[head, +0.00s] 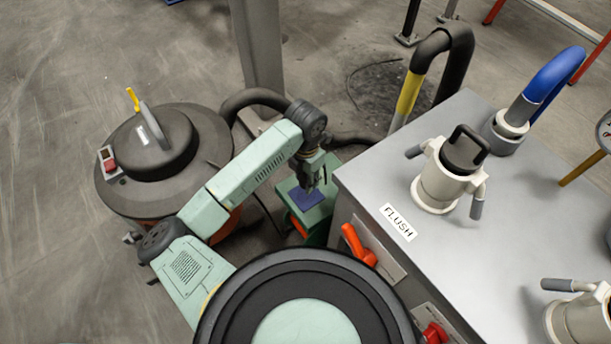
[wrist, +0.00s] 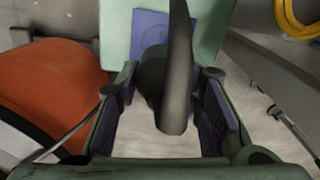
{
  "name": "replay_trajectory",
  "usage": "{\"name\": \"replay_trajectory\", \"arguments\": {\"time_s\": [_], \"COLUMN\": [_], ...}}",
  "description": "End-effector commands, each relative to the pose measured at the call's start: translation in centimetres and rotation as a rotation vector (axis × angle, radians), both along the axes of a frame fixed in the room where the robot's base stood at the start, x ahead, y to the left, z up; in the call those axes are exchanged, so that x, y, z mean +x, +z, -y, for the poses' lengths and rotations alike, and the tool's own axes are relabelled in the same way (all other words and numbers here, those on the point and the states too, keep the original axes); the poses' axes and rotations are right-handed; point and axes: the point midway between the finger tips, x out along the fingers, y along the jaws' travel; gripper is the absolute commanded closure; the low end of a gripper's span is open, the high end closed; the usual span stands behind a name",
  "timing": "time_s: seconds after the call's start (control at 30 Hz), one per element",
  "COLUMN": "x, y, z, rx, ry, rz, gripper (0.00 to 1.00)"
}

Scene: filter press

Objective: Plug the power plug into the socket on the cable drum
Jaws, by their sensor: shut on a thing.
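My gripper (head: 314,180) points down beside the left side of the metal bench, over a green box-like body (head: 318,213) with a blue square panel (head: 304,198) on top. This looks like the cable drum's socket part. In the wrist view my gripper (wrist: 168,78) is shut on the dark power plug (wrist: 152,78), whose thick dark cable (wrist: 180,40) passes close in front of the camera. The blue panel (wrist: 150,22) lies beyond the plug and is partly covered by it. I cannot tell whether the plug touches the panel, and the socket opening is hidden.
A black and orange vacuum (head: 165,160) stands to the left, its orange body (wrist: 50,80) close in the wrist view. The bench (head: 470,240) with red-orange handles (head: 357,243) is to the right. A yellow coil (wrist: 296,20) shows at the upper right. Dark hose lies on the floor behind.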

Motion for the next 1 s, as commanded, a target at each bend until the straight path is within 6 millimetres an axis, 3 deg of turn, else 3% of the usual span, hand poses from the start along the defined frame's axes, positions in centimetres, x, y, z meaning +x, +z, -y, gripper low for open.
{"name": "replay_trajectory", "arguments": {"time_s": [0.37, 1.0], "x": [0.0, 0.0], "y": [-0.8, -5.8], "z": [0.0, 0.0], "rx": [0.0, 0.0], "ry": [0.001, 0.001], "rz": [0.0, 0.0], "gripper": [0.91, 0.91]}}
